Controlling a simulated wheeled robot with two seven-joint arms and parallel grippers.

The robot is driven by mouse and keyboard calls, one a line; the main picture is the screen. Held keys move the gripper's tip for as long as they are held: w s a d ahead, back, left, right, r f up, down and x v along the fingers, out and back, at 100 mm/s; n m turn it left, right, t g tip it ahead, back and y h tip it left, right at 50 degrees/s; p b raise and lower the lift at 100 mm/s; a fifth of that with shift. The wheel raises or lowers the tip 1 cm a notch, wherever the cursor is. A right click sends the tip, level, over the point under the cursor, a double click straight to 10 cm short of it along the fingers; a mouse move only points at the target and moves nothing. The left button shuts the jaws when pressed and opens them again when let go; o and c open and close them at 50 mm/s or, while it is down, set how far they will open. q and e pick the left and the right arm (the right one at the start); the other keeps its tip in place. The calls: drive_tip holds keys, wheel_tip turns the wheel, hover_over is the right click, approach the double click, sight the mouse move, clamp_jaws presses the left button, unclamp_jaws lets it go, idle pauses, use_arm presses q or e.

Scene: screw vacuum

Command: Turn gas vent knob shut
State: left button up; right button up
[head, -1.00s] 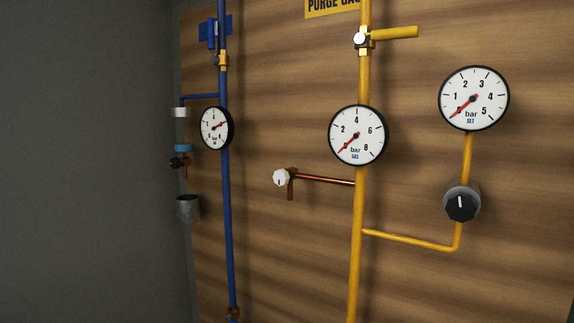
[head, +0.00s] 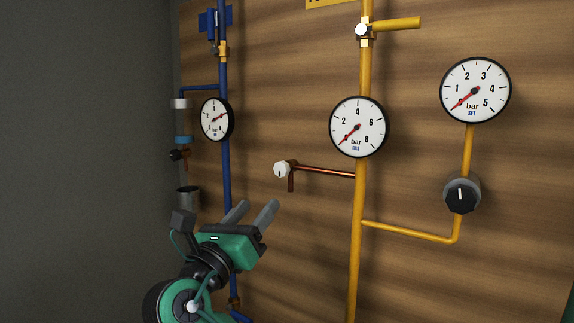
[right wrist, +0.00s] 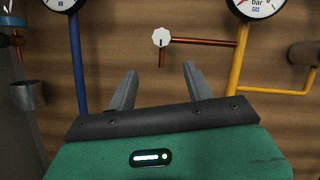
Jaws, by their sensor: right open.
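The gas vent knob (head: 282,169) is a small white knob at the left end of a copper pipe (head: 325,172) that branches off the yellow gas pipe. It also shows in the right wrist view (right wrist: 161,37), above and between the fingers. My right gripper (head: 256,208), green with grey fingers, is below and left of the knob in the head view, its fingers pointing up. It is open, empty and apart from the knob. A gauge marked GAS (head: 358,127) has its red needle near the low end. My left gripper is in neither view.
The blue pipe (head: 226,165) with its gauge (head: 216,119) runs behind my right gripper. A grey cup (head: 188,197) is left of it. A black knob (head: 461,195) and SET gauge (head: 475,90) are on the right.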

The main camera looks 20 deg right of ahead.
sight(287, 165)
drive_tip(key=shift+h, duration=0.3)
drive_tip(key=p+x, duration=0.2)
drive_tip(key=x, duration=0.2)
drive_tip(key=p+x, duration=0.2)
drive_tip(key=x, duration=0.2)
drive_tip(key=r+p+x, duration=0.1)
drive_tip(key=p+x, duration=0.2)
drive_tip(key=x, duration=0.1)
drive_tip(key=shift+r, duration=0.15)
drive_tip(key=shift+w+d, duration=0.45)
drive_tip(key=shift+d, duration=0.1)
drive_tip(key=shift+c, duration=0.2)
drive_tip(key=c, duration=0.9)
drive_tip(key=shift+c, duration=0.2)
